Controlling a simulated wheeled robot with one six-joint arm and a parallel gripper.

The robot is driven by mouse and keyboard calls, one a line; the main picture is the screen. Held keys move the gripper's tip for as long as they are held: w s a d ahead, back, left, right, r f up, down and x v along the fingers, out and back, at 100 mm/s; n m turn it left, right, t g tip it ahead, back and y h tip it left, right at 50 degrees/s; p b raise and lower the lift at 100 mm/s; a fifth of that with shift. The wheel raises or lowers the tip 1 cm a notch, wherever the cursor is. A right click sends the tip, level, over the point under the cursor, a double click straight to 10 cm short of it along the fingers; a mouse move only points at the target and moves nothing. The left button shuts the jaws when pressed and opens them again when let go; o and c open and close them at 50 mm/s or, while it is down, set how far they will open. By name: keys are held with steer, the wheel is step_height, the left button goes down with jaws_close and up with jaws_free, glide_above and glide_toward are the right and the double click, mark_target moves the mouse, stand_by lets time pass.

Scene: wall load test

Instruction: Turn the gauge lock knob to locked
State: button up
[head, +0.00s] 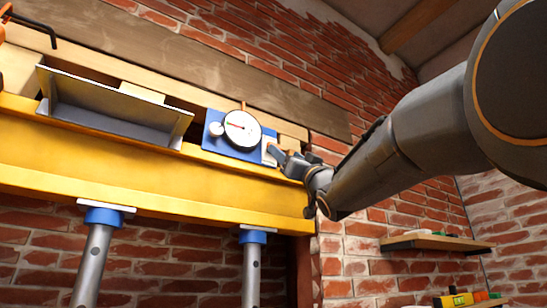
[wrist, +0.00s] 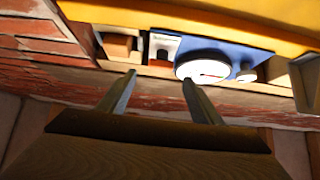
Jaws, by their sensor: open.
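The dial gauge (head: 242,130) has a round white face with a red mark and sits on a blue plate (head: 214,144) above the yellow beam. It shows in the wrist view (wrist: 203,70), beyond the right finger. A small round white knob (head: 216,129) is beside the dial, also in the wrist view (wrist: 247,75). A small labelled white and dark piece (wrist: 163,45) is on the dial's other side. I cannot tell which part is the lock knob, or its setting. My gripper (head: 281,156) is open and empty, close to the plate's right end; its fingers (wrist: 160,78) point toward the labelled piece.
The yellow beam (head: 150,175) runs below the gauge on two grey props (head: 92,262) (head: 251,272). A grey metal angle (head: 115,110) lies left of the plate. Brick wall stands behind. A wooden shelf (head: 430,243) is at the lower right.

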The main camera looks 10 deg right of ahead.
steer(key=p+x, duration=0.3)
steer(key=x, duration=0.3)
steer(key=shift+w+p, duration=0.2)
steer(key=shift+p, duration=0.1)
steer(key=shift+a+r, duration=0.15)
steer(key=c, duration=1.1)
steer(key=shift+o, duration=0.2)
